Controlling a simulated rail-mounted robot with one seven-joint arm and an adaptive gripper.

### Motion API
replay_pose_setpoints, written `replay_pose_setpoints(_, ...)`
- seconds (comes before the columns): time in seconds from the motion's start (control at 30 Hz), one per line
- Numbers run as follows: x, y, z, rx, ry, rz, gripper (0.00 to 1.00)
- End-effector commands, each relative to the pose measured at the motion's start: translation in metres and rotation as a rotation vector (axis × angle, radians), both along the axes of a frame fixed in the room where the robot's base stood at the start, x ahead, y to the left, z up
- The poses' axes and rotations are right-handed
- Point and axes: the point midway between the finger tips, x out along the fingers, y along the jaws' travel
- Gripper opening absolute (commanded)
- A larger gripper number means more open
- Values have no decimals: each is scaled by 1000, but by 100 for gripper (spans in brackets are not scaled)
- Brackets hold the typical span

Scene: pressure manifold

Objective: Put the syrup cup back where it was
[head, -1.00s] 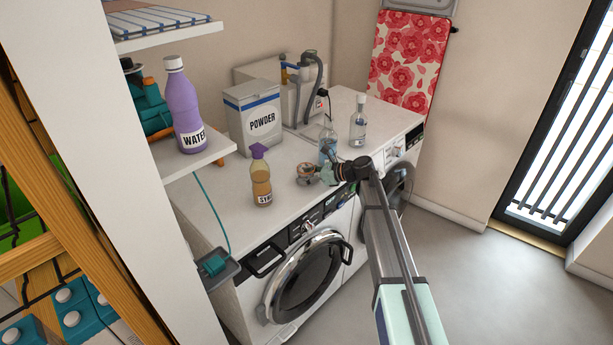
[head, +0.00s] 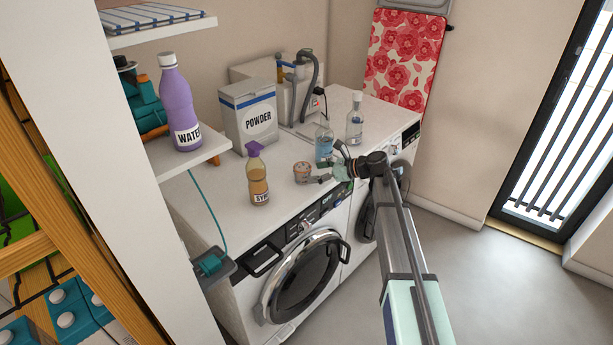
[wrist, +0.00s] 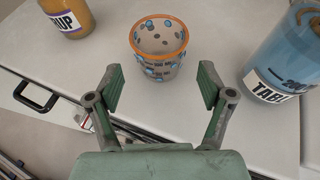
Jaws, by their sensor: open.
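The syrup cup (head: 302,172) is a small pale cup standing upright on the white worktop. In the wrist view the cup (wrist: 159,52) shows an orange rim and rows of blue and dark dots, and it looks empty. My gripper (head: 325,165) is open to the right of the cup. In the wrist view my gripper's two green fingers (wrist: 160,85) are spread apart, with the cup beyond their tips and clear of them. The amber syrup bottle (head: 258,180) with a purple cap stands left of the cup; it also shows in the wrist view (wrist: 70,15).
A blue bottle (head: 324,142) stands just behind my gripper, its label partly readable in the wrist view (wrist: 285,65). A clear bottle (head: 355,122), a powder box (head: 250,115) and a pipe unit (head: 297,85) stand farther back. The worktop's front edge runs above the washing machine (head: 305,270).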

Motion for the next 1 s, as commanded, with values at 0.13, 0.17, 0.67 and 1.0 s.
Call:
replay_pose_setpoints(0.13, -9, -26, 10, 0, -2, -1, 80)
replay_pose_setpoints(0.17, -10, -31, 12, 0, -2, -1, 80)
replay_pose_setpoints(0.67, -17, -56, 24, -1, 1, 1, 80)
replay_pose_setpoints(1.0, -17, -56, 24, -1, 0, 0, 80)
